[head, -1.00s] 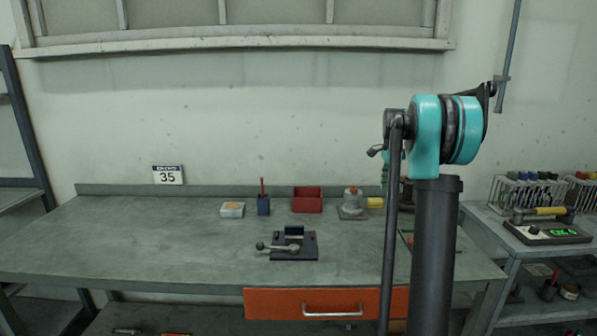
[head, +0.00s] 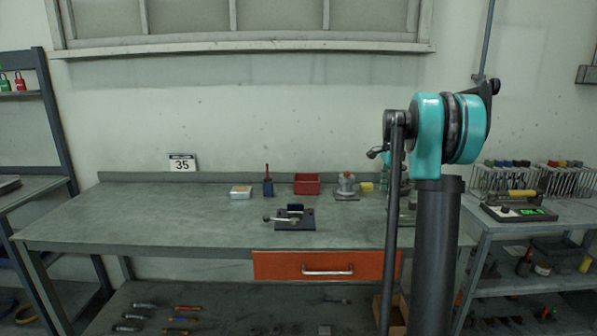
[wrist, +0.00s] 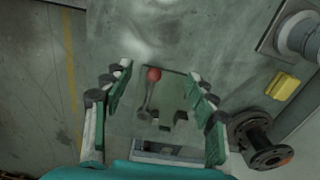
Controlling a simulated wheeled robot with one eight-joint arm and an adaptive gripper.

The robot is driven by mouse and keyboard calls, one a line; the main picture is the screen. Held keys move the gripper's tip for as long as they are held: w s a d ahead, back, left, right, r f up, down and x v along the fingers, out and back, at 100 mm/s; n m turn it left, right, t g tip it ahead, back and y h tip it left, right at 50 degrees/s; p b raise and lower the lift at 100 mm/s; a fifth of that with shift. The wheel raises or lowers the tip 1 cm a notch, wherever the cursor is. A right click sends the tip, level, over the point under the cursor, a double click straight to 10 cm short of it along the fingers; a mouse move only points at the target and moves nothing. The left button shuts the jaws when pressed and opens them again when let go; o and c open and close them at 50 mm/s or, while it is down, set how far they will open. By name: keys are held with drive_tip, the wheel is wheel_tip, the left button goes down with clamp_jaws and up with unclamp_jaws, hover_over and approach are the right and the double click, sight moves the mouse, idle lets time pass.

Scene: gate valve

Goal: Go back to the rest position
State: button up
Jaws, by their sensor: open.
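My gripper (wrist: 160,72) is open in the wrist view, with its two green-padded fingers spread apart and nothing between the pads. Below it, a dark fixture plate (wrist: 160,103) with a red-knobbed lever (wrist: 153,75) lies on the bench. In the head view, a dark clamp fixture with a lever (head: 295,218) sits near the front of the bench (head: 170,215). A dark flanged fitting (wrist: 262,142) shows at right in the wrist view, outside the fingers. In the head view, my arm hides part of the bench's right end, and my gripper does not show.
A white box (head: 241,192), blue holder (head: 268,188), red bin (head: 306,184) and grey round part (head: 346,185) stand along the bench's back. An orange drawer (head: 325,265) is under the bench front. A side table with an instrument (head: 515,208) stands right.

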drive_tip(key=s+a+f+n+t, duration=0.1)
drive_tip(key=s+a+f+n, duration=0.3)
drive_tip(key=s, duration=0.8)
drive_tip(key=s+a+f+n+t, duration=0.1)
drive_tip(key=s+a+f+n, duration=0.3)
drive_tip(key=s, duration=0.9)
drive_tip(key=s+a+f+n+t, duration=0.2)
drive_tip(key=s+a+f+n, duration=0.3)
drive_tip(key=s+f+n, duration=0.4)
drive_tip(key=s+f, duration=0.3)
drive_tip(key=shift+s+n, duration=0.3)
drive_tip(key=shift+o, duration=0.6)
